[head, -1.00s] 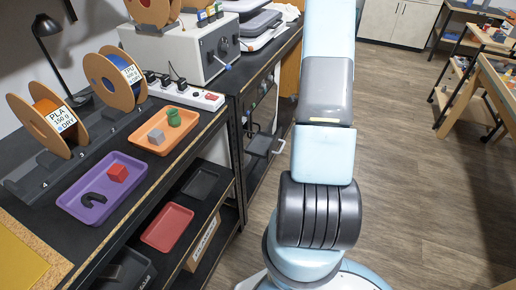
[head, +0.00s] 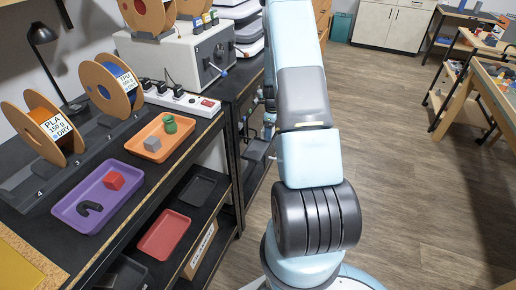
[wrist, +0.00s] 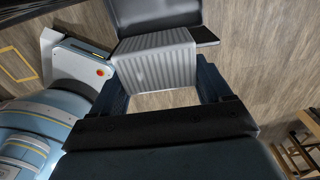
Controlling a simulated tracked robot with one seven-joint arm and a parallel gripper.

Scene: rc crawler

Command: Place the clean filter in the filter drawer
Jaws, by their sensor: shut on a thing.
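In the wrist view, my gripper (wrist: 163,88) is shut on a pale grey, ridged panel that looks like the clean filter (wrist: 157,60). The filter sits between the two dark blue fingers, with its ridges facing the camera. A dark grey block (wrist: 155,12) lies just beyond it; I cannot tell whether it touches the filter. In the head view, my upright arm hides most of the gripper; dark and blue parts show just left of the arm. I cannot clearly make out the filter drawer; a grey handle-like part (head: 257,150) shows on the bench front.
The left bench carries a purple tray (head: 70,215), an orange tray (head: 138,149), filament spools (head: 105,88) and a power strip (head: 182,101). A red tray (head: 163,236) lies on the shelf below. Wooden tables (head: 490,95) stand at the right. The floor (head: 400,170) between is clear.

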